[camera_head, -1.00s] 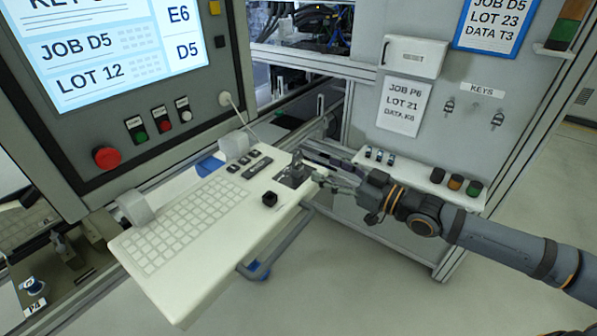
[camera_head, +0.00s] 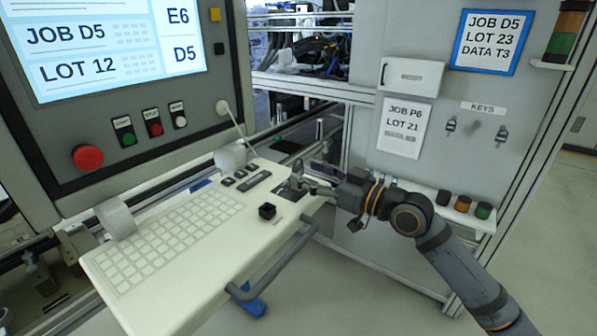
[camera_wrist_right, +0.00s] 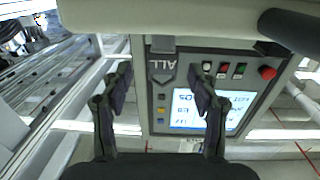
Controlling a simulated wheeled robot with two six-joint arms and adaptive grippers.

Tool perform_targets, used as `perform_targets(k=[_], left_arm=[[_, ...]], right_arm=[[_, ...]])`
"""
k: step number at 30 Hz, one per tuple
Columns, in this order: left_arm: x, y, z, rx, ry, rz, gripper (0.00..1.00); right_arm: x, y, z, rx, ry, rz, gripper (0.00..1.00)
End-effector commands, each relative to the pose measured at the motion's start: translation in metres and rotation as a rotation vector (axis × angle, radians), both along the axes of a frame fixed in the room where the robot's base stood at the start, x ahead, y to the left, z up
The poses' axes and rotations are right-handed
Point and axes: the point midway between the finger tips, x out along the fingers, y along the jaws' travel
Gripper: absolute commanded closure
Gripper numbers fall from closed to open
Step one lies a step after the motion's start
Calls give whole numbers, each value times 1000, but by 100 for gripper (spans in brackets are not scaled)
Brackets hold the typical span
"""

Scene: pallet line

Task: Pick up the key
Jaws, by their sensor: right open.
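Two small dark keys (camera_head: 451,125) (camera_head: 501,133) hang below the KEYS label on the grey cabinet front, with a small hook between them. I cannot tell which one is meant. My right gripper (camera_head: 301,182) is at the right end of the white console, near a dark fitting (camera_head: 287,190) there and well left of the keys. In the right wrist view the gripper (camera_wrist_right: 160,88) has its two fingers spread apart. My left gripper is not in view.
The white console (camera_head: 215,255) holds a keyboard and a small black knob (camera_head: 267,211). A machine panel with a screen (camera_head: 120,45) and a red button (camera_head: 88,157) rises behind it. A ledge with coloured buttons (camera_head: 462,204) is below the keys. Open floor lies in front.

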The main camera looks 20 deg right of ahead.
Motion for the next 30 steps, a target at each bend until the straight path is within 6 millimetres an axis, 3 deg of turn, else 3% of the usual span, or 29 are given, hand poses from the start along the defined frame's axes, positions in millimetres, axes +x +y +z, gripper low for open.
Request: perform_targets(k=[9, 19, 30], left_arm=[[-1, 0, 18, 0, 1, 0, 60], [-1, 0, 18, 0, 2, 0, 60], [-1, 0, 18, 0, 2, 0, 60]], right_arm=[[23, 19, 2, 4, -1, -2, 40], [27, 22, -1, -2, 1, -1, 40], [27, 22, -1, -2, 1, -1, 89]])
